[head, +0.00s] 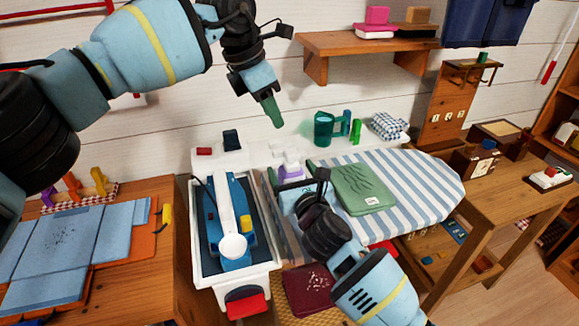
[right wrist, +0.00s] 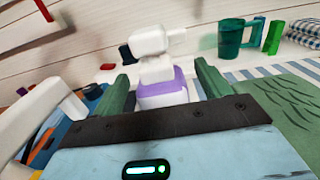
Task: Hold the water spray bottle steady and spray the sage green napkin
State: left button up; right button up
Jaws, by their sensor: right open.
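The spray bottle, white with a purple band, stands beside the ironing board in the head view (head: 290,172). In the right wrist view the bottle (right wrist: 162,84) shows between the two green fingers of my right gripper (right wrist: 161,74). These fingers are apart, one on each side of the bottle; I see no clear contact. The bottle's lower part is hidden by the gripper. The sage green napkin (head: 362,190) lies flat on the striped ironing board, right of my right gripper. My left gripper (head: 275,115) hangs high, apart from everything, its green fingers seen edge-on.
The striped ironing board (head: 430,185) bears the napkin. A green mug (head: 323,130) and a checked cloth (head: 388,126) are behind it. A white bin (head: 265,278) with a blue device is left of my right arm. A wooden shelf (head: 345,42) is on the wall.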

jog(key=shift+x, duration=1.35)
jog(key=c, duration=1.2)
pick_arm(q)
grip_shut()
pick_arm(e)
jog(key=shift+c, duration=0.5)
pick_arm(q)
jog(key=shift+f, duration=0.1)
